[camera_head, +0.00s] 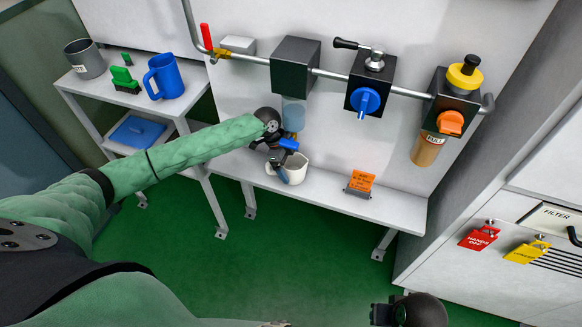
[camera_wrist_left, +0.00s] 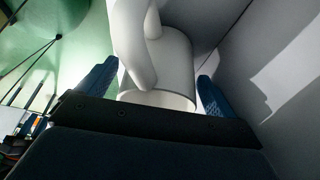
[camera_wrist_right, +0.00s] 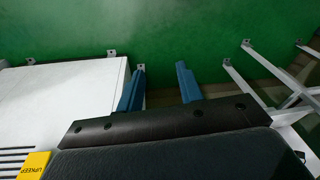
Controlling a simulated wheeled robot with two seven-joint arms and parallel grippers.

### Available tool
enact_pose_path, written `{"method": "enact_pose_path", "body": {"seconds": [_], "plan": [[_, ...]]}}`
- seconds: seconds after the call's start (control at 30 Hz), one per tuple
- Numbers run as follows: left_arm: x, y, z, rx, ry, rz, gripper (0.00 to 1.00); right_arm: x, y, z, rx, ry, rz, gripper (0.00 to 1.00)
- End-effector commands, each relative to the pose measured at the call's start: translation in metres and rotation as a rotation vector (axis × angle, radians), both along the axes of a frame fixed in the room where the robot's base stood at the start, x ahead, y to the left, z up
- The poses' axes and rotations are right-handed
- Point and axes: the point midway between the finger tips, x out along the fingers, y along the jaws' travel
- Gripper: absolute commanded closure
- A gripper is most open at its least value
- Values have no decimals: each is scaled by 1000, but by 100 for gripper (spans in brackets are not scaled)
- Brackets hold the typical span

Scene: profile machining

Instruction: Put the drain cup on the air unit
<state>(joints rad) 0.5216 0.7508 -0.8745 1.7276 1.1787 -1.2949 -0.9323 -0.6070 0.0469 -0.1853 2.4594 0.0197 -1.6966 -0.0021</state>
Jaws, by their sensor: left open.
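A white cup with a handle (camera_head: 296,170) stands on the narrow shelf below the air unit. My left gripper (camera_head: 287,150) is open at the cup. In the left wrist view, the cup (camera_wrist_left: 172,65) shows between the two spread fingers (camera_wrist_left: 155,90), with its handle toward the camera; I cannot tell if they touch it. The air unit's black box (camera_head: 295,65) hangs on the pipe, with a translucent blue bowl (camera_head: 293,115) under it, above the cup. My right gripper (camera_wrist_right: 160,85) is open and empty over the floor; in the head view it is partly cut off at the bottom.
A black block with a blue knob (camera_head: 366,101) and one with an orange knob (camera_head: 450,122) and brown bowl (camera_head: 426,148) sit further right. An orange sign (camera_head: 360,182) stands on the shelf (camera_head: 400,208). A side table (camera_head: 110,95) at left holds a blue jug (camera_head: 166,77).

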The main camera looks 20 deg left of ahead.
Motion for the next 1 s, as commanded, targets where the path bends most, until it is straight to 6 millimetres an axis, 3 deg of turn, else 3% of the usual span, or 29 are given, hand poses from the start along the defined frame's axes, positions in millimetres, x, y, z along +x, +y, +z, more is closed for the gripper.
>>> {"method": "enact_pose_path", "body": {"seconds": [0.5,0.7,1.0], "plan": [[2,35,84,0,-2,0,8,9,21,-26,45,-54,27,64],[2,41,97,1,-1,-1,8,11,22,-33,48,-59,29,64],[2,41,99,0,-1,0,8,12,23,-30,50,-63,27,64]]}}
